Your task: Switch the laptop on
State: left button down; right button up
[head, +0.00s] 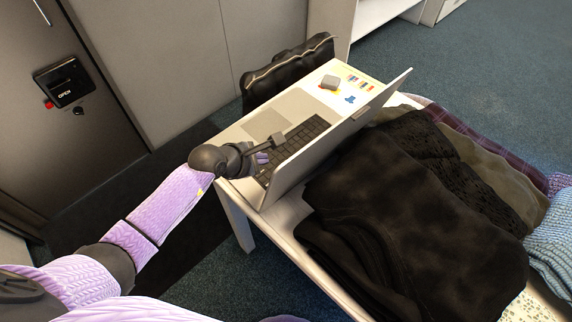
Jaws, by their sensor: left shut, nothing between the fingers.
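The laptop (330,143) stands open on a small white table, its keyboard half towards the left and its lid raised on the right. I see the back or edge of the lid at a slant, so the screen content cannot be told. My left gripper (276,143) is shut and empty, reaching from the left over the near part of the keyboard, close to the lid. Whether its fingertips touch the laptop cannot be told. The power button cannot be made out. My right gripper is not in view.
The white table (228,140) carries a small grey object (329,82) and a printed sheet at its far end. Dark folded clothes (410,215) are piled right of the lid. A black bag (288,72) stands behind the table. A dark door is at the left.

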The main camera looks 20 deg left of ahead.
aim_at(265, 186)
pick_arm(q)
notch_tip(265, 186, down, 8)
jog(key=b, duration=0.7)
jog(key=shift+w+r, duration=0.15)
jog(key=shift+f+b, duration=0.35)
jog(key=shift+f, duration=0.2)
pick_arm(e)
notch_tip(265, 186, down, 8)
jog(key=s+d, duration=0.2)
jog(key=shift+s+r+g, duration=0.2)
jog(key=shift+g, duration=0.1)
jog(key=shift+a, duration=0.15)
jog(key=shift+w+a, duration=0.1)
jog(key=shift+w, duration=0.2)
